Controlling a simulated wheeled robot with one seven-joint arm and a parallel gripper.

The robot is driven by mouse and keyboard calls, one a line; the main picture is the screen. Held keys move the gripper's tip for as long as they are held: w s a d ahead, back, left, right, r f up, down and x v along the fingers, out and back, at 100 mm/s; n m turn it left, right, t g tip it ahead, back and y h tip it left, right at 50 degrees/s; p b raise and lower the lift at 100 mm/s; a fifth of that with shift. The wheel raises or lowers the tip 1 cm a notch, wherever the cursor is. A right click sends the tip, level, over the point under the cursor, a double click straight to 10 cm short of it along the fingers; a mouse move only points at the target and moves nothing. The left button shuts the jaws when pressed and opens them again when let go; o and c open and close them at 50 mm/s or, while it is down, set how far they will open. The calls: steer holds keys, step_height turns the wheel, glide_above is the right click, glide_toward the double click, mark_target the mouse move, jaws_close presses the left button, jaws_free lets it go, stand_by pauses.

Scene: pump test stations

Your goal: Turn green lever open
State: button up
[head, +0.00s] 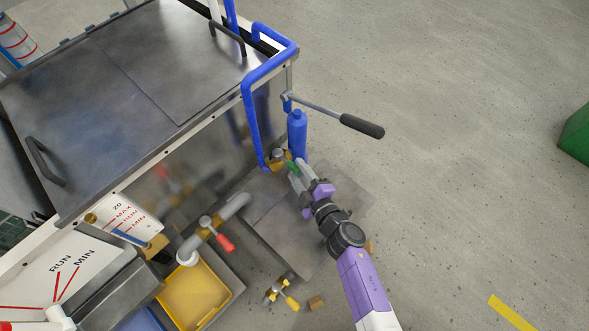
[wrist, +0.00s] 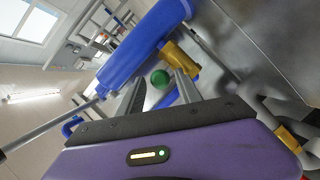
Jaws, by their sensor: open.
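The green lever (head: 292,167) sits on a brass valve (head: 278,160) at the foot of the blue pipe, and my gripper mostly covers it in the head view. In the wrist view its round green end (wrist: 160,78) faces me, between and beyond the fingertips. My gripper (head: 297,176) is open at the lever, with one finger on each side in the wrist view (wrist: 161,88). I cannot tell whether either finger touches it. The brass body (wrist: 180,58) shows behind the right finger.
A blue cylinder (head: 297,133) stands close beyond my gripper, with a black-gripped pump handle (head: 362,126) above it. A red lever (head: 225,243), a yellow bin (head: 193,296) and a yellow-handled valve (head: 282,291) lie to the left and below.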

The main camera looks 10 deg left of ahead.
mark_target(287, 163)
steer(key=shift+b+x, duration=0.45)
steer(key=shift+x, duration=0.9)
jaws_close()
steer(key=shift+w+r, duration=0.1)
steer(key=shift+r, duration=0.05)
